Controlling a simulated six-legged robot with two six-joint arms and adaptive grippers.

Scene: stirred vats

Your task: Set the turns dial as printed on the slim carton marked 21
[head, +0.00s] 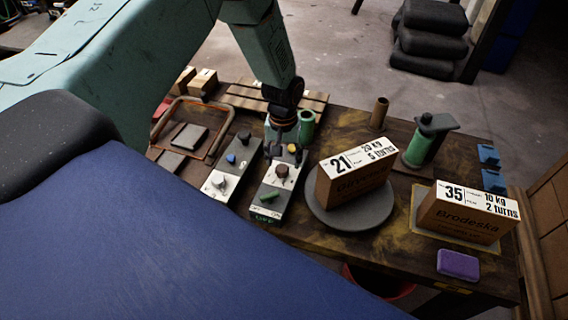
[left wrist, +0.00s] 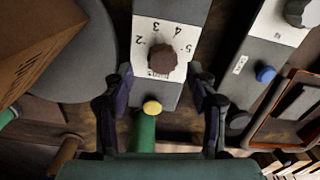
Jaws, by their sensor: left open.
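The carton marked 21 (head: 345,190) stands on a round grey plate (head: 325,217); its white label shows 20 kg and what looks like 5 turns. The turns dial, a round brown knob (head: 282,170), sits on a white-and-grey control box. In the left wrist view the dial (left wrist: 162,60) has the printed numbers 2 to 5 around it; I cannot tell where it points. My left gripper (head: 284,151) is open above the box, fingers apart (left wrist: 162,85), with the dial ahead between them and nothing held. My right gripper is not in view.
A carton marked 35 (head: 465,215) and a green dispenser (head: 422,145) stand to the right.

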